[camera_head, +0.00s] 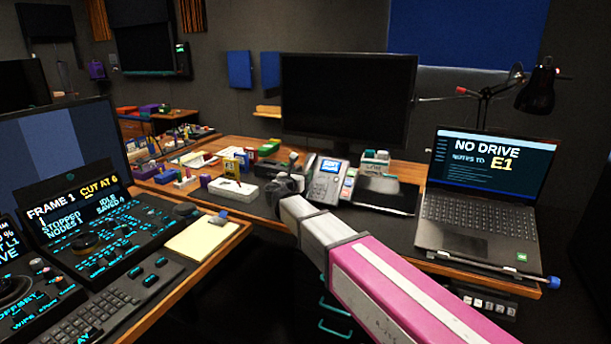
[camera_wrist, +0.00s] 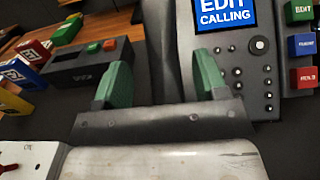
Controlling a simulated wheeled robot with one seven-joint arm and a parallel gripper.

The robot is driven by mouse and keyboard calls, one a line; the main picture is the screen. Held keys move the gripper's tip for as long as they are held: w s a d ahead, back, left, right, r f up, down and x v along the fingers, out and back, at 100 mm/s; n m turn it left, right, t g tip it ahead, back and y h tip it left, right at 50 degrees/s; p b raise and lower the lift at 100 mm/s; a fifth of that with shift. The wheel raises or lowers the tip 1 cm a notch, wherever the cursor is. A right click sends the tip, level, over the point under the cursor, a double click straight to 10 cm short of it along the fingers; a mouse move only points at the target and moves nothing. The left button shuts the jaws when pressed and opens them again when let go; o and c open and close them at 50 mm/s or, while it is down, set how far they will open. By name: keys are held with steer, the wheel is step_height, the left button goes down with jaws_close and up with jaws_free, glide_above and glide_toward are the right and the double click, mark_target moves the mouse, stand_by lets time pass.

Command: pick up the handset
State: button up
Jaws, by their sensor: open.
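The desk phone (camera_head: 327,178) stands on the desk below the monitor, its lit screen facing me. In the wrist view the phone (camera_wrist: 240,75) shows a blue screen reading "EDIT CALLING" and a dark keypad. The handset (camera_wrist: 168,45) is a dark grey bar along the phone's left side. My gripper (camera_wrist: 160,62) is open, its green fingers apart on either side of the handset in the picture. I cannot tell how far above it they are. In the head view my gripper (camera_head: 287,186) is beside the phone's left side, and partly hides it.
Small colored blocks (camera_wrist: 302,45) stand right of the phone. A white box (camera_head: 233,187), a black tablet (camera_head: 386,193) and a laptop (camera_head: 480,215) share the desk. The monitor (camera_head: 347,100) stands behind.

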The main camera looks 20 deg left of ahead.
mark_target(305, 170)
steer(key=w, duration=0.3)
steer(key=shift+w+d, duration=0.25)
steer(key=c, duration=1.1)
